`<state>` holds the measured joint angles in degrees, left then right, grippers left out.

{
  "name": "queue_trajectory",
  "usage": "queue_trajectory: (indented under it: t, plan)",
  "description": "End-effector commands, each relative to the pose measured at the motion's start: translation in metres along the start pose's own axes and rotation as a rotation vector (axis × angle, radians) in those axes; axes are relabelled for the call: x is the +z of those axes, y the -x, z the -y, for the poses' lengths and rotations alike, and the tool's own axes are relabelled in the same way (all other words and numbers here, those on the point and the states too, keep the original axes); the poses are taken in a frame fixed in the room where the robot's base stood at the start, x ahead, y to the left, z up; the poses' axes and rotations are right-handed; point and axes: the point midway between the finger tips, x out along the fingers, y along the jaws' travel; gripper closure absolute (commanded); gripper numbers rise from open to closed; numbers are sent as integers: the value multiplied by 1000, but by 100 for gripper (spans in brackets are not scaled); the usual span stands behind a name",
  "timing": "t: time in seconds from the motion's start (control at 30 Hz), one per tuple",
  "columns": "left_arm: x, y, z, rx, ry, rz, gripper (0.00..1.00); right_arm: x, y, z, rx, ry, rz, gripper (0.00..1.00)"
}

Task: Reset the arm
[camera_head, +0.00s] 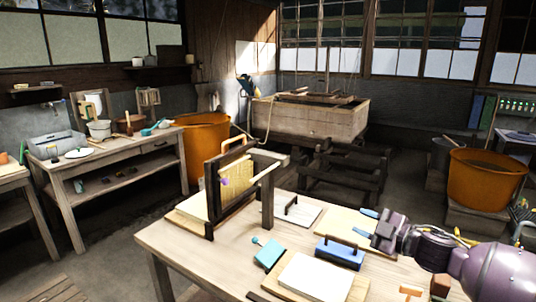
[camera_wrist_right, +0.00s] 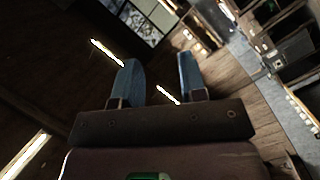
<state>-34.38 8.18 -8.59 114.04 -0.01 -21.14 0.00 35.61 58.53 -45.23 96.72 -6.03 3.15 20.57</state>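My right arm comes in from the right in the head view. Its right gripper (camera_head: 360,223) is open, with two blue fingers apart and nothing between them, above the right part of the wooden worktable (camera_head: 182,248). In the right wrist view the gripper (camera_wrist_right: 158,62) also shows its fingers spread and empty. The mould (camera_head: 237,180), a framed yellowish screen, hangs on a dark wooden stand (camera_head: 267,205) on the table, left of the gripper and apart from it. My left gripper is not in view.
A blue block with a dark handle (camera_head: 340,253), a teal tool (camera_head: 269,253) and white sheets on a board (camera_head: 316,277) lie near the gripper. An orange tub (camera_head: 484,180) stands at the right. A wooden vat (camera_head: 310,118) stands behind, with floor between.

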Motion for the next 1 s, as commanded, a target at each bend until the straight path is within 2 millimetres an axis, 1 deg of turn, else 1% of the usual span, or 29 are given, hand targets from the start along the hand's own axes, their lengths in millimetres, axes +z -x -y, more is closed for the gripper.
queue_trajectory:
  t: [0.03,0.13,0.23,0.37,0.47,0.57,0.77,0.87,0.97,1.0]
  plan:
    - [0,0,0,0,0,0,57,-2,-2,21,22,-28,11,62]
    - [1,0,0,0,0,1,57,-4,-1,51,68,-72,50,62]
    - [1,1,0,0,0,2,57,-3,6,80,107,-131,98,62]
    - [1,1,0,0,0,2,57,2,21,114,152,-224,170,62]
    - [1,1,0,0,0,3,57,8,37,139,184,-306,230,62]
    - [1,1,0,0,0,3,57,16,58,164,216,-397,293,62]
    - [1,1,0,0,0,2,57,32,107,214,290,-602,417,62]
    - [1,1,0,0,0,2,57,39,136,240,334,-699,477,62]
    - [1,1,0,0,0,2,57,45,168,268,376,-786,544,62]
    - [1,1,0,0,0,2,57,48,181,280,392,-818,574,62]
